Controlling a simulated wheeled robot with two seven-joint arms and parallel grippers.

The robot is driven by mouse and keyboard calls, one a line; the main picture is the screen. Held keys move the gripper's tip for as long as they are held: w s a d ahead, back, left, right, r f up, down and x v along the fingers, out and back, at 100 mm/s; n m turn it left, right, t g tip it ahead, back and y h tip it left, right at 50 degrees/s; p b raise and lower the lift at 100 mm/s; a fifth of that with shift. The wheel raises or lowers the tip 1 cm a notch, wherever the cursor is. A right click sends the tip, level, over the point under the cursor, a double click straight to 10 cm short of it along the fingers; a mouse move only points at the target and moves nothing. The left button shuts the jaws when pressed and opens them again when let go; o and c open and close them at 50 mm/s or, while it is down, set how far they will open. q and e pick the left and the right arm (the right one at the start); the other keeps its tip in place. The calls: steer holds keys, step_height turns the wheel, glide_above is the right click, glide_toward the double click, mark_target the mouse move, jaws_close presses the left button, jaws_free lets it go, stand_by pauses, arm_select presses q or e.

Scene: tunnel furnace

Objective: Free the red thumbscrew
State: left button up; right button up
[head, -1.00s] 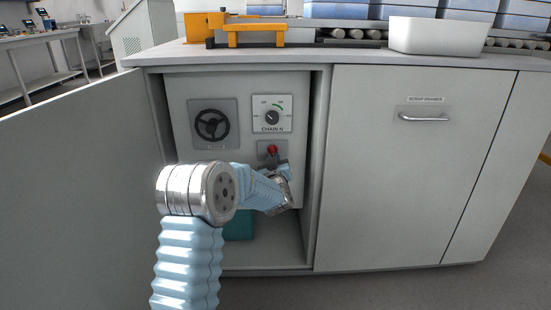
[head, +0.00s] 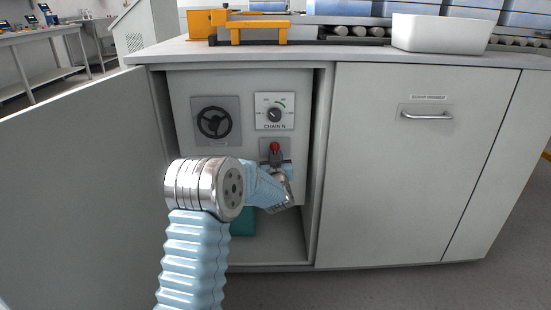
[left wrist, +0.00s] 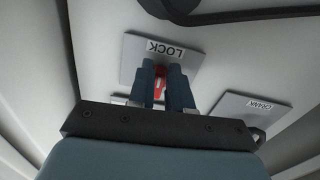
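The red thumbscrew (head: 275,147) sits on a small grey plate inside the open cabinet, below the CHAIN N dial. In the left wrist view the red thumbscrew (left wrist: 160,84) shows between the two blue fingers, in front of the plate marked LOCK (left wrist: 133,55). My left gripper (head: 277,160) is at the thumbscrew, and its fingers (left wrist: 161,72) are close together on both sides of the red part, with little or no gap. They look shut on it. My wrist hides part of the plate in the head view. My right gripper is not in view.
A black handwheel (head: 214,123) and the CHAIN N dial (head: 274,112) are on the panel above. A CRANK plate (left wrist: 240,115) is beside the lock plate. The open door (head: 80,185) stands left, and the cabinet's frame (head: 322,165) is close on the right.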

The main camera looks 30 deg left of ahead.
arm_select(q)
steer(key=o, duration=0.3)
steer(key=v, duration=1.3)
steer(key=shift+s+d+p, duration=0.25)
steer(key=shift+s+p, duration=0.05)
